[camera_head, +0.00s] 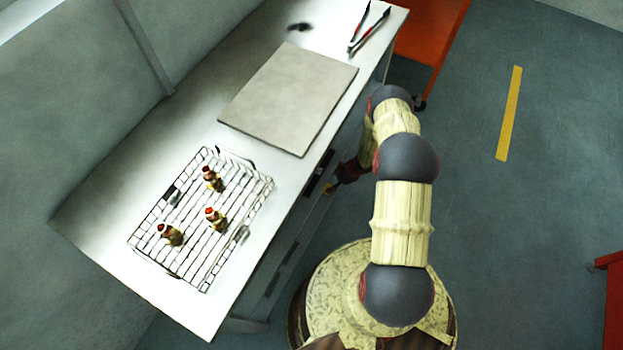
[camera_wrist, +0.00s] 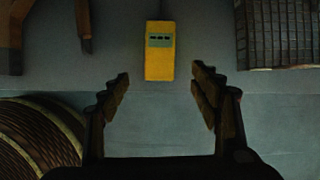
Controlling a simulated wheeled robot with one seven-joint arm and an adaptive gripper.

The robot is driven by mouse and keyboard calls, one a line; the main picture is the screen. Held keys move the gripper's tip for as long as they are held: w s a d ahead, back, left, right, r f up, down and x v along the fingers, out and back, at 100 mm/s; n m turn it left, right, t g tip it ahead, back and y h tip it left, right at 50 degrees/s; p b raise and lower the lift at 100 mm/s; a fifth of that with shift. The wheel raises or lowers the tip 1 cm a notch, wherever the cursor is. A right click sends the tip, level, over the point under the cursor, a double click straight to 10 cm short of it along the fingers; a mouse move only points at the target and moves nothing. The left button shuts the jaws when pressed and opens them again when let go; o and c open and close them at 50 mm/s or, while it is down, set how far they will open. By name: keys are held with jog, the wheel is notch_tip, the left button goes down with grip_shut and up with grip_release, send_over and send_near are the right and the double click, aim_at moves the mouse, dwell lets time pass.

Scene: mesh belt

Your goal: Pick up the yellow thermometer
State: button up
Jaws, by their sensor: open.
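The yellow thermometer (camera_wrist: 160,50) shows in the wrist view as an upright block with a small grey-green display. It lies ahead of my gripper (camera_wrist: 160,82), roughly centred between the two fingers and just beyond their tips. The fingers are spread wide, with nothing between them. In the head view, my gripper (camera_head: 335,185) is low beside the table's front edge, partly hidden by my arm. A small yellow patch shows at its tip there, but I cannot tell whether it is the thermometer.
A steel table (camera_head: 110,228) carries a wire rack (camera_head: 190,267) with several small red-topped items, a grey board (camera_head: 290,95) and tongs (camera_head: 368,30). A red cart (camera_head: 425,35) stands behind. Floor (camera_head: 530,200) to the right is largely clear.

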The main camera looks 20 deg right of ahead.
aim_at(328, 187)
jog(key=shift+m, duration=0.4)
jog(key=b+x, duration=0.1)
jog(key=x, duration=0.1)
jog(key=b+x, duration=0.1)
jog(key=x, duration=0.2)
jog(key=b+x, duration=0.2)
jog(key=shift+s+d+f, duration=0.15)
jog(key=shift+s+f, duration=0.05)
jog(key=shift+f, duration=0.35)
jog(key=shift+r, duration=0.1)
jog(key=shift+c, duration=0.5)
jog(key=c, duration=1.1)
jog(key=shift+c, duration=0.7)
